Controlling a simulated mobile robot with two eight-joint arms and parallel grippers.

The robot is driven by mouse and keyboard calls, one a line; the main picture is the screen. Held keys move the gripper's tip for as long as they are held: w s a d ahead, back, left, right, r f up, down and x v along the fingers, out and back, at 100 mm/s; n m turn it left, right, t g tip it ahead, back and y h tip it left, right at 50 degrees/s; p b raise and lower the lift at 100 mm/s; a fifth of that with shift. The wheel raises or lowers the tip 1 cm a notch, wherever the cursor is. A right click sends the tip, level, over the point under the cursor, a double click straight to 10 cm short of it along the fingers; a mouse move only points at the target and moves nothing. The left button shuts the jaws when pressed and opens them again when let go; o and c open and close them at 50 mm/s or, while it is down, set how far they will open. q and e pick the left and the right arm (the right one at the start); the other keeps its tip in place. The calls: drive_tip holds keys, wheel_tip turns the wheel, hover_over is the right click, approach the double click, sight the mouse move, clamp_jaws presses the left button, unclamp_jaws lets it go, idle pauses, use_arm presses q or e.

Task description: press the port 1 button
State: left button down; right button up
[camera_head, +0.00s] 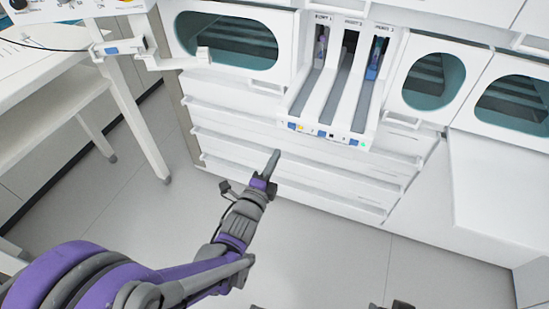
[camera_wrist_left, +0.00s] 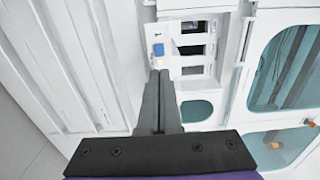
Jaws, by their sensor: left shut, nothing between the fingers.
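The port 1 lane (camera_head: 306,92) is the leftmost of three white lanes, with its label at the back. Its front end carries a blue square (camera_head: 291,126) and a small yellow-orange button (camera_head: 301,128). In the left wrist view the blue square (camera_wrist_left: 158,49) and the pale yellow button (camera_wrist_left: 160,62) show just beyond the fingertips. My left gripper (camera_head: 274,156) is shut and empty, in front of and below the port 1 front end in the head view. Its fingers in the left wrist view (camera_wrist_left: 160,76) point at the button. Contact cannot be told.
The port 2 lane (camera_head: 342,88) and port 3 lane (camera_head: 371,101) run alongside to the right. A purple item stands in lane 1, a blue one in lane 3. White drawers (camera_head: 300,178) lie below. A white table (camera_head: 60,85) stands left. The floor in front is clear.

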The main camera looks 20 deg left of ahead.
sight(291, 125)
use_arm(q)
drive_tip(key=w, duration=0.5)
drive_tip(key=w+b, duration=0.1)
drive_tip(key=w, duration=0.4)
drive_tip(key=shift+w+d, duration=0.2)
drive_tip(key=shift+w, duration=0.15)
drive_tip(key=shift+w, duration=0.6)
drive_tip(key=shift+w+r, duration=0.1)
drive_tip(key=shift+r, duration=0.1)
